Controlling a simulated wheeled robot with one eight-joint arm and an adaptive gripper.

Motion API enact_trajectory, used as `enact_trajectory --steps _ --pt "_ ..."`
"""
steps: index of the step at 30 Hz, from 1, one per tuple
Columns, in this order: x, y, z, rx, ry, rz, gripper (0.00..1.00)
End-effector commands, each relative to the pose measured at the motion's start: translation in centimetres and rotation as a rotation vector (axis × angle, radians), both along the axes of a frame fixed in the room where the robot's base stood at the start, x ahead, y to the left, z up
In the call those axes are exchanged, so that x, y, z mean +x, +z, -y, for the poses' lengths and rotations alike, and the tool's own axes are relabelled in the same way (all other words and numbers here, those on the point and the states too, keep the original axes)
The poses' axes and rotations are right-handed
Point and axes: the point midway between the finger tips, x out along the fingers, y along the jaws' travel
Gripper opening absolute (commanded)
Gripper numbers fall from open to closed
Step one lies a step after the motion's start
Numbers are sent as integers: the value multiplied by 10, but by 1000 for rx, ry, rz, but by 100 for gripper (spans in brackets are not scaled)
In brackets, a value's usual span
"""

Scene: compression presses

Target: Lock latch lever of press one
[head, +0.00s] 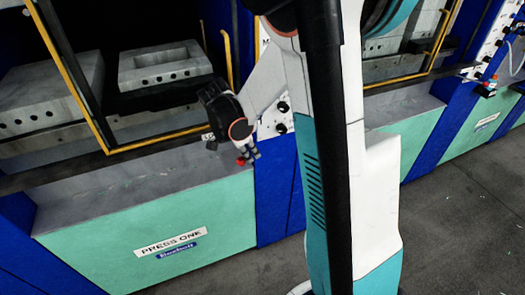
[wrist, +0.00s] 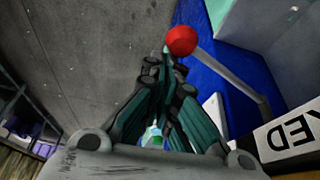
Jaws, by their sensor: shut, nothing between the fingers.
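Press one (head: 215,215) has a teal front panel with a "PRESS ONE" label and blue posts. The latch lever is a grey rod (wrist: 230,75) with a red ball knob (wrist: 181,40). In the head view the red knob (head: 241,161) shows at my fingertips, by the blue post. My gripper (head: 252,153) points down there, and its dark fingers also show in the wrist view (wrist: 167,58). The fingers are shut and empty. The knob is right beside the fingertips; I cannot tell whether they touch. My arm hides part of the post in the head view.
A white plate (wrist: 288,138) ending in "ED" lies by the lever's base. A yellow guard frame (head: 100,130) surrounds the press opening with grey blocks (head: 165,65) inside. Another press (head: 425,138) stands at the right. Grey floor (head: 460,215) is clear in front.

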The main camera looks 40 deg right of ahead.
Motion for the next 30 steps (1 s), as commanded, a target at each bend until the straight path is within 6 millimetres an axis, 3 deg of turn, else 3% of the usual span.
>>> enact_trajectory --steps 9,30 --pt "12 0 -23 0 3 0 0" --pt "18 0 -32 7 7 2 0"
